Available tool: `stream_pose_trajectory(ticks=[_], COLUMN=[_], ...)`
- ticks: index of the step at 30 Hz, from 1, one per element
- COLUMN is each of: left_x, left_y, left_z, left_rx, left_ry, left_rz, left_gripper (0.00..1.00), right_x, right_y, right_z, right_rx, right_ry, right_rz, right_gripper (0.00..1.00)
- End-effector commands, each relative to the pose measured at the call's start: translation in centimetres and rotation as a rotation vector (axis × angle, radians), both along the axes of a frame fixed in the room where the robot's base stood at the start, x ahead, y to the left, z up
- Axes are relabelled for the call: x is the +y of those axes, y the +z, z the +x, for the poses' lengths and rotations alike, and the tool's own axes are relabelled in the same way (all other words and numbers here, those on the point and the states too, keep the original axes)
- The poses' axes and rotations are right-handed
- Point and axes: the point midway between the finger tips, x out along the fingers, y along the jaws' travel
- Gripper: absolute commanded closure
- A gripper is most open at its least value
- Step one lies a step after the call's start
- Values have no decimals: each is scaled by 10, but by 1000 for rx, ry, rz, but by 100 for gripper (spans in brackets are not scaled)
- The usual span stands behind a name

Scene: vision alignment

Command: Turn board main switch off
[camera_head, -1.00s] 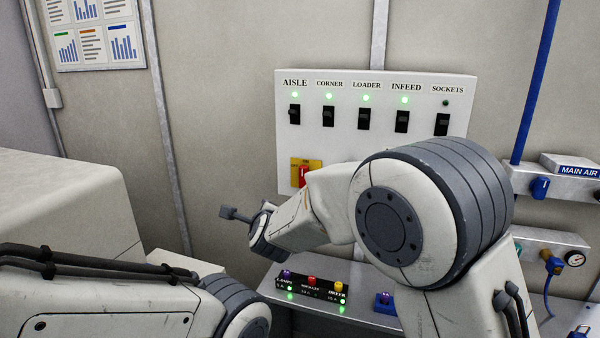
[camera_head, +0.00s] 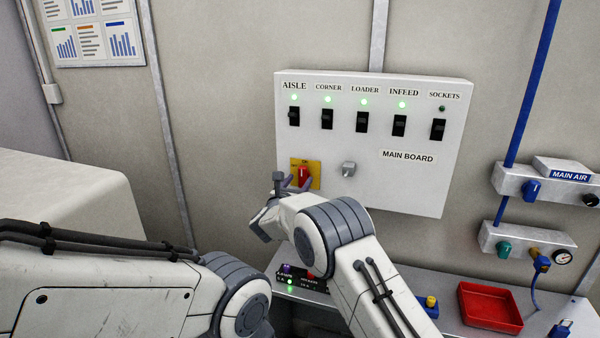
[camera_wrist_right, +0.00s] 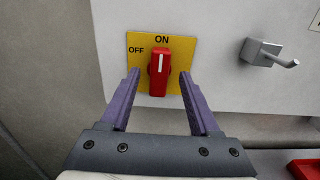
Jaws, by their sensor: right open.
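The main board (camera_head: 410,190) is a white panel on the wall, labelled MAIN BOARD. At its lower left is the main switch, a red rotary handle (camera_head: 303,174) on a yellow plate (camera_head: 316,168). In the right wrist view the red handle (camera_wrist_right: 159,72) stands upright, its white mark toward ON; OFF is printed at the left. My right gripper (camera_wrist_right: 160,82) is open, its two purple fingers on either side of the handle with gaps showing. In the head view my right gripper (camera_head: 291,183) partly covers the switch. My left gripper is out of view.
A grey hook (camera_head: 348,169) sticks out right of the switch. Several black toggles line the board's top, with green lamps lit except at SOCKETS (camera_head: 438,129). A small button box (camera_head: 288,281) and red tray (camera_head: 490,306) are below. Air valves (camera_head: 533,188) are at right.

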Motion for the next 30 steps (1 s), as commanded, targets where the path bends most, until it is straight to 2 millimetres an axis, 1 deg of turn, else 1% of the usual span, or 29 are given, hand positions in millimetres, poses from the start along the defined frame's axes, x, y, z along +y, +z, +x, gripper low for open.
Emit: stream_pose_trajectory(ticks=[1, 6, 16, 17, 18, 20, 21, 22, 30], left_x=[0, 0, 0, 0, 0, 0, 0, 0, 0], left_y=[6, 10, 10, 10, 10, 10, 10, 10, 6], left_z=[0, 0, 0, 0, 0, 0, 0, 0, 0], left_rx=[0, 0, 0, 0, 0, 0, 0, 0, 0], left_ry=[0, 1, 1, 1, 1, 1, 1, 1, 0], left_rz=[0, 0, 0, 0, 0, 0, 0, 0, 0], left_gripper=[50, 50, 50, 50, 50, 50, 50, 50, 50], right_x=[-2, -5, -6, -6, -6, -6, -6, -6, -6], right_y=[2, 1, 0, 0, 0, 0, 0, 0, -2], right_z=[6, 17, 20, 20, 19, 19, 19, 19, 19], right_rx=[0, 0, 1, 1, 1, 0, 1, 0, 4], right_ry=[-1, 1, 1, 1, 1, 1, 1, 1, 1], right_rz=[0, 0, -2, -2, -2, -1, -2, -1, -15], right_gripper=[38, 38, 38, 41, 57, 80, 95, 100, 100])
